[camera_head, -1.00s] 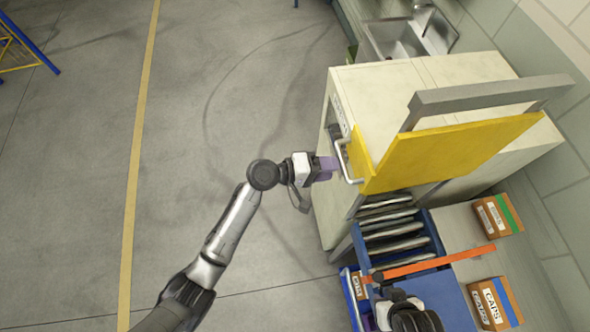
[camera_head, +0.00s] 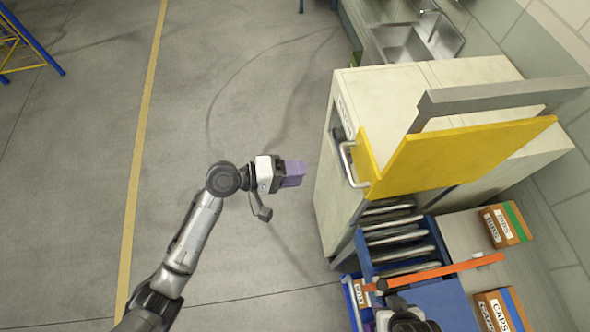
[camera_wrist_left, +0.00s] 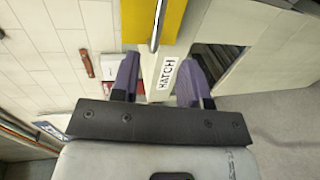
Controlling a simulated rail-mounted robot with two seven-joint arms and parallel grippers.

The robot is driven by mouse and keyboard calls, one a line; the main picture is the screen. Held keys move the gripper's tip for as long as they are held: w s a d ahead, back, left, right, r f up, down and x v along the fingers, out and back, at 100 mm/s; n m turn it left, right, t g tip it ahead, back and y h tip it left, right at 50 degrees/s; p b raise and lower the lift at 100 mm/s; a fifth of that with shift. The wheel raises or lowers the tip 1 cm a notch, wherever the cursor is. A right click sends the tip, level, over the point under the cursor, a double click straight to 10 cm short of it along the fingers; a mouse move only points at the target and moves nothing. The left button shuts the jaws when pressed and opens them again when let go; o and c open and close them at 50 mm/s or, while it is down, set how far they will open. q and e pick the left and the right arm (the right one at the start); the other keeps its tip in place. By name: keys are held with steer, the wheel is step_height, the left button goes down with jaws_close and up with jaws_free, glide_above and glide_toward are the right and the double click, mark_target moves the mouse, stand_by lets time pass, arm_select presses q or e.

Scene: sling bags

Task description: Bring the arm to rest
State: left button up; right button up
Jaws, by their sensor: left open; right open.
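My left gripper (camera_head: 297,173) has purple fingers and hangs over the grey floor, left of the cream cabinet. It is apart from the silver handle (camera_head: 349,165) on the yellow hatch panel (camera_head: 450,157), which stands raised. In the left wrist view its two purple fingers (camera_wrist_left: 157,80) are spread with nothing between them. Behind them show a HATCH label (camera_wrist_left: 168,76), the yellow panel (camera_wrist_left: 171,20) and the handle. Part of my right gripper (camera_head: 384,319) shows at the bottom edge, by the blue rack; its fingertips are mostly hidden.
The cream cabinet (camera_head: 330,205) stands at the right, with a sink (camera_head: 405,45) behind. Below are a blue rack (camera_head: 440,255) with rollers, an orange bar (camera_head: 440,271) and cardboard boxes (camera_head: 506,223).

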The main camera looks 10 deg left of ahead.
stand_by(0.3)
arm_select(q)
steer(key=s+a+m+t+y+p, duration=0.2)
steer(key=s+a+m+t+y, duration=0.2)
steer(key=a+m+y, duration=0.65)
steer(key=s+a+f+n+g+y+p, duration=0.1)
steer(key=s+a+f, duration=0.1)
steer(key=s, duration=0.5)
steer(key=s+a+f+n+g+y+p, duration=0.1)
steer(key=s+a+f+n+g+y, duration=0.1)
steer(key=s, duration=0.6)
steer(key=s+a+f+n+g+y+p, duration=0.1)
steer(key=s+a+f+n+p, duration=0.1)
steer(key=s, duration=0.6)
steer(key=shift+a+f+g, duration=0.3)
steer(key=shift+a+f, duration=0.4)
steer(key=shift+f, duration=0.05)
